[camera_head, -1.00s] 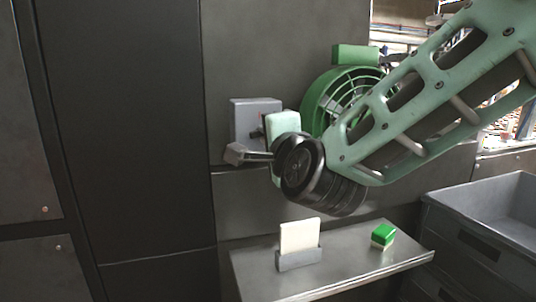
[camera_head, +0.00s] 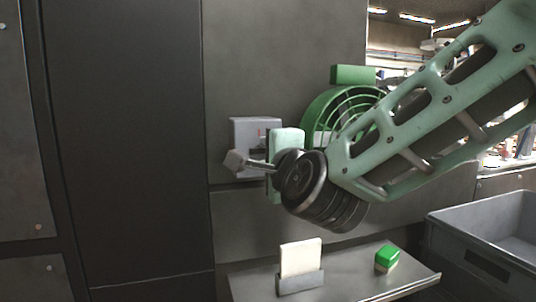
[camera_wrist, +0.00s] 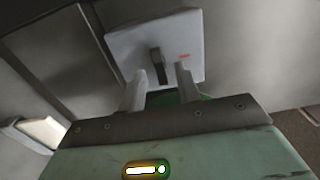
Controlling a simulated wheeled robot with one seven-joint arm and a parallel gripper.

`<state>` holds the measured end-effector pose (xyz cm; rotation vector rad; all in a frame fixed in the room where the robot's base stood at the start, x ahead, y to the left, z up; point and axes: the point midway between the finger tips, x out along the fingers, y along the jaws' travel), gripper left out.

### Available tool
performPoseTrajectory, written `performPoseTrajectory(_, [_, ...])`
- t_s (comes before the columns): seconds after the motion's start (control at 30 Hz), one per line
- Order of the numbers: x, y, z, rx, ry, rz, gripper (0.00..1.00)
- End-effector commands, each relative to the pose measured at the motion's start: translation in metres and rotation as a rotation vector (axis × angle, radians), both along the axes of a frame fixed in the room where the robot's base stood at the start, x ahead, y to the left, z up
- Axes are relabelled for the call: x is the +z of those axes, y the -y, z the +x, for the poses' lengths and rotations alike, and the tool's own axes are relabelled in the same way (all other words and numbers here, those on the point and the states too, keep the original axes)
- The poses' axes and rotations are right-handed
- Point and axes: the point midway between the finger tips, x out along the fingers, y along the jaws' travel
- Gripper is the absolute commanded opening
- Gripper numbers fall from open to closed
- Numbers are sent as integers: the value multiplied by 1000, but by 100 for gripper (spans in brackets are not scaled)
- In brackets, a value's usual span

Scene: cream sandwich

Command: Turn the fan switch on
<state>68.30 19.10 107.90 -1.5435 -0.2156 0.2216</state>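The fan switch is a pale grey box (camera_head: 243,130) on the dark wall, left of the green fan (camera_head: 350,75). In the wrist view its face (camera_wrist: 128,48) shows a dark toggle lever (camera_wrist: 157,65) and a red mark to the lever's right. My gripper (camera_wrist: 160,72) is open, with its two pale fingers apart and nothing between them. The fingers point at the switch, one to each side below the lever; I cannot tell whether they touch the box. In the head view my gripper (camera_head: 237,161) overlaps the lower part of the box, and my arm partly hides the fan.
Below is a metal shelf (camera_head: 345,284) with a white slab in a grey holder (camera_head: 300,283) and a small green-and-white block (camera_head: 387,259). A grey crate (camera_head: 465,218) stands at the right. The wall left of the switch is clear.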

Motion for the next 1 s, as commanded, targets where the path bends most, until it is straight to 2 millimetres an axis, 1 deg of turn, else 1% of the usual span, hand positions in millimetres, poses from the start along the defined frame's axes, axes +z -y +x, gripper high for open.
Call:
performPoseTrajectory(0.23, [1,0,-1,1,1,-1,33])
performPoseTrajectory(0.37, [1,2,-10,2,3,-1,33])
performPoseTrajectory(0.47, [1,7,-26,2,3,-1,33])
performPoseTrajectory(0.8, [2,28,-103,4,4,-1,33])
performPoseTrajectory(1.0, [1,40,-141,4,4,0,33])
